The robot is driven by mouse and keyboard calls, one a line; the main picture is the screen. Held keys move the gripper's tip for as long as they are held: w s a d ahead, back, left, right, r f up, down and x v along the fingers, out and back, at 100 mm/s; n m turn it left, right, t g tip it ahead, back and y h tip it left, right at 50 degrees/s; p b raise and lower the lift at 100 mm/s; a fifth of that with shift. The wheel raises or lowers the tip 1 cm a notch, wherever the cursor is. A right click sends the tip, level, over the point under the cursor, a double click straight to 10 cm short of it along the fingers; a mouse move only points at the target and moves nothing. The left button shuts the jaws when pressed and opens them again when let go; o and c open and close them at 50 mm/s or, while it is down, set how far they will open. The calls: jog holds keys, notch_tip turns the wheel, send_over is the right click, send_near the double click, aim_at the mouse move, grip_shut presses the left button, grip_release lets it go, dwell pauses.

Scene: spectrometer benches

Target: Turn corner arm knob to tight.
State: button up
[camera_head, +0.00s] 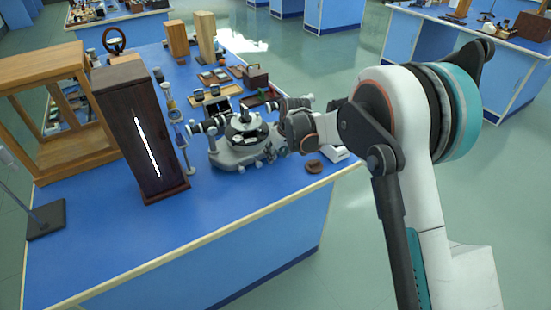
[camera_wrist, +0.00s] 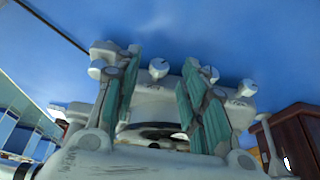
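The spectrometer (camera_head: 240,150) stands on the blue bench, with a grey base, a round dark-rimmed table and horizontal tubes. In the wrist view, several small pale knobs line its pale body (camera_wrist: 150,100). One knob (camera_wrist: 158,68) shows between my fingertips; others show near the left finger (camera_wrist: 97,69) and right finger (camera_wrist: 210,74). I cannot tell which is the corner arm knob. My gripper (camera_wrist: 160,60) is open, its teal-padded fingers apart, with no visible grip on a knob. In the head view my wrist is at the spectrometer's right side, and the fingers cannot be made out.
A tall dark box with a bright slit (camera_head: 146,140) stands left of the spectrometer. A wooden frame case (camera_head: 50,115) is further left. A brown disc (camera_head: 314,166) lies near the bench's right edge. Small boxes and trays (camera_head: 210,95) sit behind. The front bench top is clear.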

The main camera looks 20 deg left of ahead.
jog(key=shift+x, duration=1.1)
grip_shut()
jog(key=shift+w+d+y, duration=0.1)
jog(key=shift+y, duration=0.2)
jog(key=g, duration=0.1)
jog(key=g+y, duration=0.1)
jog(key=y+b, duration=0.1)
jog(key=shift+w+d+f+m+g, duration=0.2)
jog(key=shift+w+d+m+g, duration=0.1)
jog(key=shift+m+g, duration=0.1)
jog(key=shift+w+d+f+m+g+y+b, duration=0.1)
jog(key=shift+m+g+y+b, duration=0.15)
jog(key=shift+g+y+b, duration=0.4)
jog(key=shift+w+d+f+m+g+y+b, duration=0.1)
jog(key=shift+m+g+y+b, duration=0.15)
jog(key=shift+g+y, duration=0.7)
